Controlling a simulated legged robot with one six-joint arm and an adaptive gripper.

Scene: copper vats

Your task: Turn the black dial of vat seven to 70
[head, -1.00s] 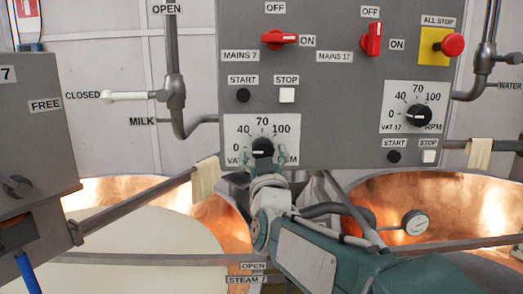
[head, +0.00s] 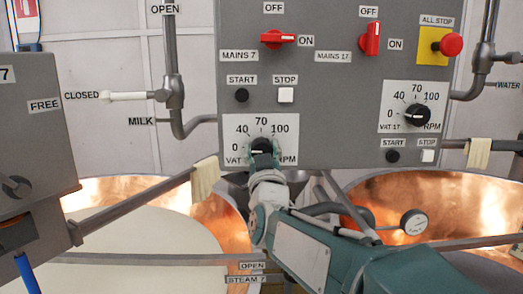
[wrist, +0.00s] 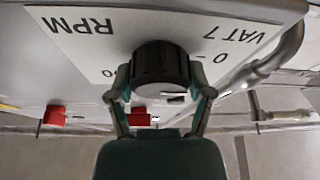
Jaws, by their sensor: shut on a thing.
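The black dial of vat seven (head: 261,144) sits on a white scale plate (head: 287,129) marked 0, 40, 70, 100 and RPM. It also shows in the wrist view (wrist: 153,62), where the plate's lettering is upside down. A white mark on the dial shows on its side towards the 0. My gripper (head: 263,157) is at the dial from below in the head view. In the wrist view its two fingers (wrist: 161,92) are shut on the dial's opposite sides. The gripper hides the dial's lower part in the head view.
The vat 17 dial (head: 417,115) is at the right. Above are the red mains 7 switch (head: 277,39), level towards ON, and the red mains 17 switch (head: 370,38), upright at OFF. START button (head: 241,95) and STOP button (head: 286,95) sit just above the plate.

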